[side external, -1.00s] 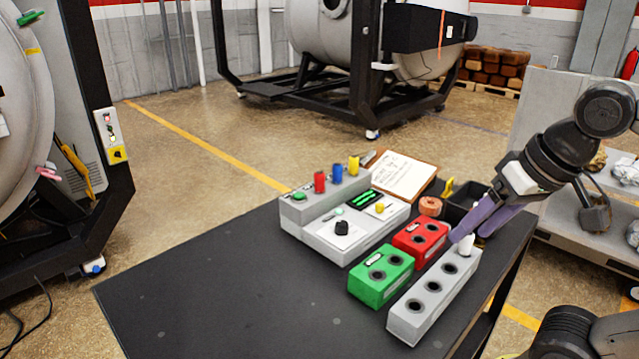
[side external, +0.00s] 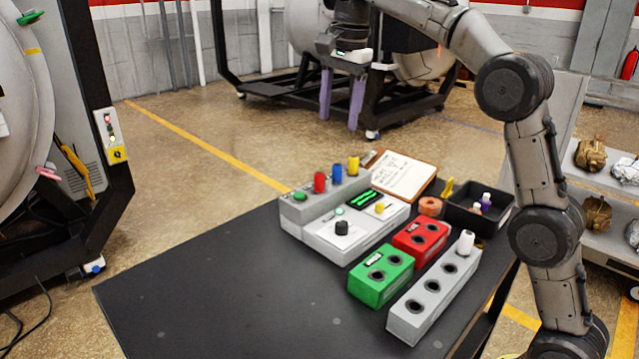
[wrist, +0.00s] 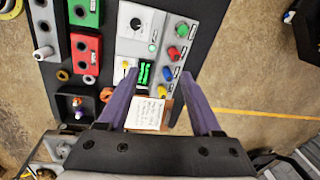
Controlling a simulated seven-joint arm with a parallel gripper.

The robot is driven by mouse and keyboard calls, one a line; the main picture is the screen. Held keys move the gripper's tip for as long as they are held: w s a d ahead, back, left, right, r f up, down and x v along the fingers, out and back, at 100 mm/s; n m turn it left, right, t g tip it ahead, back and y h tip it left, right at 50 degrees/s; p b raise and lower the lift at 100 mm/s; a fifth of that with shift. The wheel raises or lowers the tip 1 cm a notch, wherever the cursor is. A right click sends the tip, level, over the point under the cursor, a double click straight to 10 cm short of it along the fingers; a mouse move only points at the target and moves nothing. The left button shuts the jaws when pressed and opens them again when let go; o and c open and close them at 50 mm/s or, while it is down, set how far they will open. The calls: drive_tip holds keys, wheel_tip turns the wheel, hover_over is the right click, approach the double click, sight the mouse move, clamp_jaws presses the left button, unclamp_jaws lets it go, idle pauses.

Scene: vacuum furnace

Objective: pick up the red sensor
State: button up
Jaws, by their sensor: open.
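The red sensor (side external: 320,182) is a small upright cylinder in the raised back part of the grey console (side external: 345,238). It stands in a row between a green one (side external: 299,197) and a blue one (side external: 337,173), with a yellow one (side external: 353,165) beyond the blue. The red sensor also shows in the wrist view (wrist: 174,53). My gripper (side external: 339,122) is open, empty and pointing down, high above the console. In the wrist view its purple fingers (wrist: 158,74) are spread wide, with the blue cylinder between them and the red one just beyond.
A red block (side external: 421,238), a green block (side external: 381,277) and a grey block (side external: 433,297) with a white plug stand at right. A black bin (side external: 462,216) holds small items, beside an orange ring (side external: 430,206) and a clipboard (side external: 398,176). The table's left is clear.

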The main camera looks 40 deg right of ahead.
drive_tip(key=w+f, duration=0.5)
drive_tip(key=g, duration=0.2)
hover_over(319, 173)
wheel_tip(319, 173, down, 6)
drive_tip(key=shift+d, duration=0.1)
drive_tip(key=shift+f, duration=3.35)
clamp_jaws()
